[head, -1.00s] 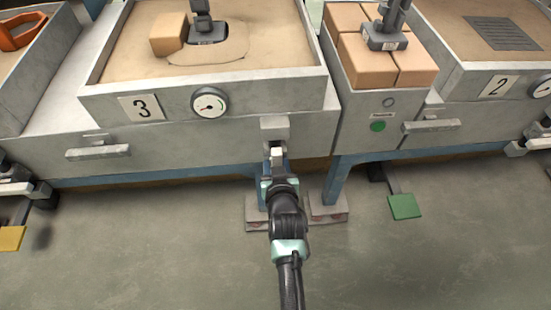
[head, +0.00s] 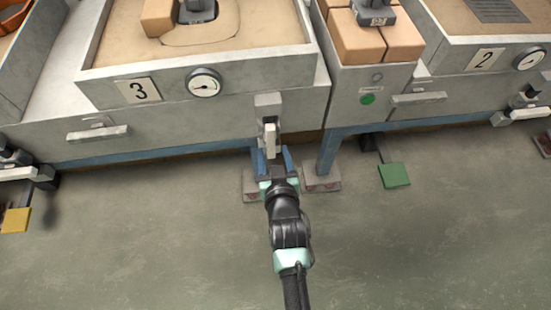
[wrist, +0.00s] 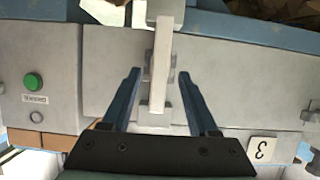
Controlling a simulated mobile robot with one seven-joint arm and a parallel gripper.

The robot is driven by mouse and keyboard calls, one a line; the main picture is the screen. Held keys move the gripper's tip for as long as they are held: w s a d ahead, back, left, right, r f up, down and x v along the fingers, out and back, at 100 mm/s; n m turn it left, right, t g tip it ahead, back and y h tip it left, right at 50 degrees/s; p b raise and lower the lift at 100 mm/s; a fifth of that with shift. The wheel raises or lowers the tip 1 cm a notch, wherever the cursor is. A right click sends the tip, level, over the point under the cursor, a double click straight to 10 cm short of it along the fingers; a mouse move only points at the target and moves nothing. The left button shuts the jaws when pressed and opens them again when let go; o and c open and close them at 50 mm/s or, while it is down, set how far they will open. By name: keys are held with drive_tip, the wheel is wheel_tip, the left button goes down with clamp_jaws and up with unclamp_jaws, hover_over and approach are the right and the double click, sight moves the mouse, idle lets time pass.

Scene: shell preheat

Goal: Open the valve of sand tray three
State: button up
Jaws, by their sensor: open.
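Sand tray three (head: 250,60) carries a "3" plate (head: 138,90) and a round gauge (head: 204,83) on its front. Its valve is a pale lever (head: 270,137) hanging straight down from a grey block (head: 268,101) at the right of the front. My gripper (head: 273,160) is open just below and in front of the lever. In the wrist view, which is upside down, the lever (wrist: 161,62) lies between the two blue fingers (wrist: 158,75), with clear gaps on both sides. How far the fingers reach in depth is hard to tell.
A grey handle (head: 97,134) sits left on the front. A cabinet with tan blocks (head: 365,40) and a green button (head: 368,99) stands right, then tray two (head: 488,60). Blue legs and a green pedal (head: 394,175) stand low. The floor in front is clear.

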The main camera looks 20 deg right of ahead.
drive_tip(key=shift+p+v, duration=0.55)
drive_tip(key=shift+v, duration=1.7)
drive_tip(key=shift+f, duration=0.1)
